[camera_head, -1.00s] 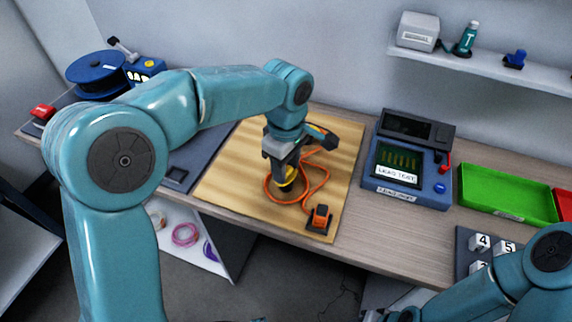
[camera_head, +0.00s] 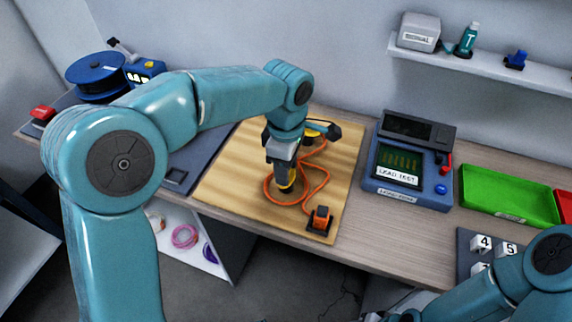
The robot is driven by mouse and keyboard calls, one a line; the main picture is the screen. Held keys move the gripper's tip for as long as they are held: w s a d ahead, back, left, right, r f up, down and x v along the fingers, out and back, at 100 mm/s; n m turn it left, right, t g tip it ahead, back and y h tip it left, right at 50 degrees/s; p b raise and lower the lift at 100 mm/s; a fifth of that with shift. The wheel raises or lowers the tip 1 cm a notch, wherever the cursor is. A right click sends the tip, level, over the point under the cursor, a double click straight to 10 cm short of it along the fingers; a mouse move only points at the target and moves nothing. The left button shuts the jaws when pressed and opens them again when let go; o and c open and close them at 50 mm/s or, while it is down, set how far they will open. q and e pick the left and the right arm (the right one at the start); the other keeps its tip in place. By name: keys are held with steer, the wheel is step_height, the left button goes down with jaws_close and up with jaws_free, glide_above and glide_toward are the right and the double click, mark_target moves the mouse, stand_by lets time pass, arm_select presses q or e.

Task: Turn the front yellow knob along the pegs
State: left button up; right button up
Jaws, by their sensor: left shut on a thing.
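A wooden board (camera_head: 232,172) lies on the bench with an orange cable (camera_head: 318,178) looped across it. My left gripper (camera_head: 285,188) points down over the middle of the board, shut on a yellow knob (camera_head: 291,178) that is mostly hidden by the fingers. Another yellow part (camera_head: 312,131) shows behind my left wrist, near the board's back edge. An orange connector block (camera_head: 320,218) sits at the board's front right corner. The pegs cannot be made out clearly. My right arm is at the lower right; its gripper is not in view.
A blue lead tester (camera_head: 405,195) stands right of the board, then a green tray (camera_head: 510,207). Numbered white blocks (camera_head: 484,242) sit at the lower right. A blue spool (camera_head: 96,72) and a red item (camera_head: 43,113) are at the left. A shelf (camera_head: 490,68) hangs behind.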

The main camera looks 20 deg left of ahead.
arm_select(q)
steer(key=o, duration=1.1)
steer(key=shift+c, duration=0.2)
step_height(320, 180, up, 16)
steer(key=p, duration=0.2)
steer(key=shift+r+p, duration=0.2)
steer(key=shift+p, duration=0.15)
steer(key=shift+s+f, duration=0.1)
steer(key=shift+s, duration=0.05)
